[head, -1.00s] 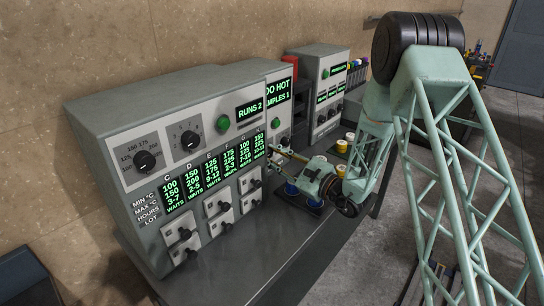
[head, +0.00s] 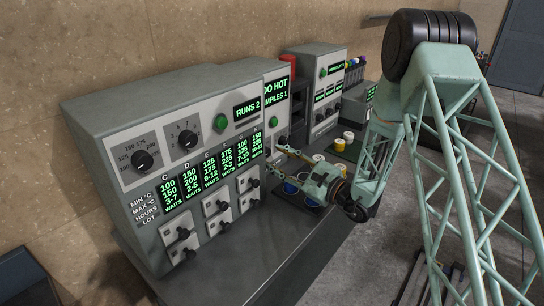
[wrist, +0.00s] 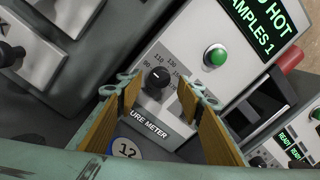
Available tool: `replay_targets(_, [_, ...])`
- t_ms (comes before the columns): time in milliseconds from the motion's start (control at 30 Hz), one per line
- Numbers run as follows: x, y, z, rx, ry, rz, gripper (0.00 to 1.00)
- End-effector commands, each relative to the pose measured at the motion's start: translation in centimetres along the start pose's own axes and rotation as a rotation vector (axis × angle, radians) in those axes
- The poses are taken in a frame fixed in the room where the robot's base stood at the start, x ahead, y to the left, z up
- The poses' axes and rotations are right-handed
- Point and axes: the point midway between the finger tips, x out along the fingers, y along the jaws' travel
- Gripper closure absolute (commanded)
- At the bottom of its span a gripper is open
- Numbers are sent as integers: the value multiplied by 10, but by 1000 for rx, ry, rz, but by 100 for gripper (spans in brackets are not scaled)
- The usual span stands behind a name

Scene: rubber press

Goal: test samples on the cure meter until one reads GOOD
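The cure meter (wrist: 180,126) is a grey unit with its name partly hidden in the wrist view. Its partly cut-off display (wrist: 256,20) ends in "O HOT" and "AMPLES 1". A green button (wrist: 215,56) and a black dial (wrist: 158,77) marked with numbers sit on its face. My gripper (wrist: 158,95) is open, with one tan-padded finger on each side of the dial. I cannot tell whether either finger touches it. In the head view, my gripper (head: 275,160) reaches toward the meter. A blue-rimmed sample marked 12 (wrist: 125,148) shows below the fingers.
A large press panel (head: 162,155) stands left of the meter, its display (head: 247,110) reading "RUNS 2". Another display unit (head: 322,80) stands behind. White and yellow pots (head: 348,137) and blue pots (head: 312,196) stand on the bench close to my gripper. The front bench is clear.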

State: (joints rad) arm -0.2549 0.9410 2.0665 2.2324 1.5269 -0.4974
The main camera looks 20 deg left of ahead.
Motion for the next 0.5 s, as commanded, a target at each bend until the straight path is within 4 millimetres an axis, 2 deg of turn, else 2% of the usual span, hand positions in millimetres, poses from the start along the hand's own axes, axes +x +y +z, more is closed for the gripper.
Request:
replay_targets(200, [-32, -1, 0, 0, 1, -2, 65])
replay_targets(500, [-68, -1, 0, 0, 1, -2, 65])
